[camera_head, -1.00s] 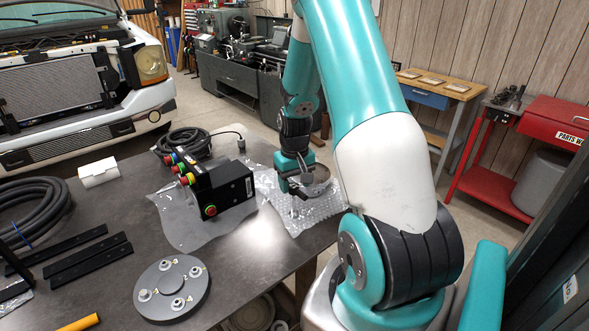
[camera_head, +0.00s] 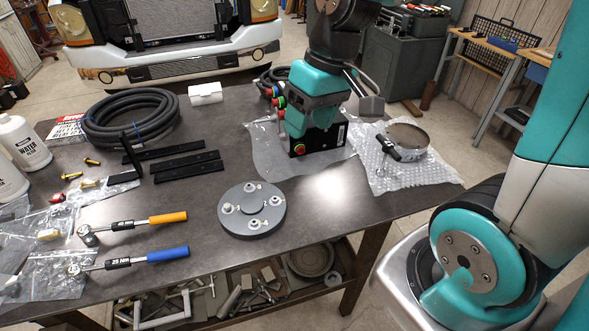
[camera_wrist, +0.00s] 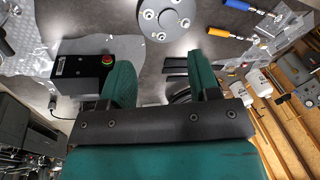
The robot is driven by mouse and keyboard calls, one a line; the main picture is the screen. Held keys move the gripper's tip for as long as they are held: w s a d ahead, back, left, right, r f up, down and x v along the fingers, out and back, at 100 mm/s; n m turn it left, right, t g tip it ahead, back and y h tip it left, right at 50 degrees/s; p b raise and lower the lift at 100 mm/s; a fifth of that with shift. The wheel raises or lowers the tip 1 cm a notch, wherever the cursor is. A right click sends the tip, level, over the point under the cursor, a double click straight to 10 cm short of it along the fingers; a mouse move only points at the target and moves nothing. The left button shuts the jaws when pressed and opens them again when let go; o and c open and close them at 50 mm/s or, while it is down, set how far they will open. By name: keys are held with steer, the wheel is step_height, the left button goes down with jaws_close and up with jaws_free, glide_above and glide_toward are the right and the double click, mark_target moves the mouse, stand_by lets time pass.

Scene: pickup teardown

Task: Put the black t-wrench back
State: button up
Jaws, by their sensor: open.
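The black t-wrench (camera_head: 389,149) appears to be the black-handled tool with a thin metal shaft at the front left of a round metal dish (camera_head: 412,137) on bubble wrap (camera_head: 436,178). I cannot tell whether it rests in the dish or against it. My gripper (camera_head: 308,124) is left of it in the head view, in front of or over the black control box (camera_head: 326,143). In the wrist view my gripper (camera_wrist: 158,70) has its two teal fingers wide apart with nothing between them.
The grey disc with numbered studs (camera_head: 252,209) lies mid-table. Orange-handled (camera_head: 167,218) and blue-handled (camera_head: 167,254) torque wrenches lie at front left. Black bars (camera_head: 188,172) and a coiled hose (camera_head: 130,118) lie behind. Bare table (camera_head: 335,192) shows right of the disc.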

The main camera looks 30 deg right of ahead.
steer(key=s+a+r+n, duration=0.1)
steer(key=s+a+n, duration=0.1)
steer(key=s+a, duration=0.3)
steer(key=s+a+r+n+g+y, duration=0.1)
steer(key=s+a+r+n, duration=0.1)
steer(key=s+a, duration=0.4)
steer(key=shift+s+n+y, duration=0.3)
steer(key=shift+s+n, duration=0.2)
steer(key=shift+s, duration=0.2)
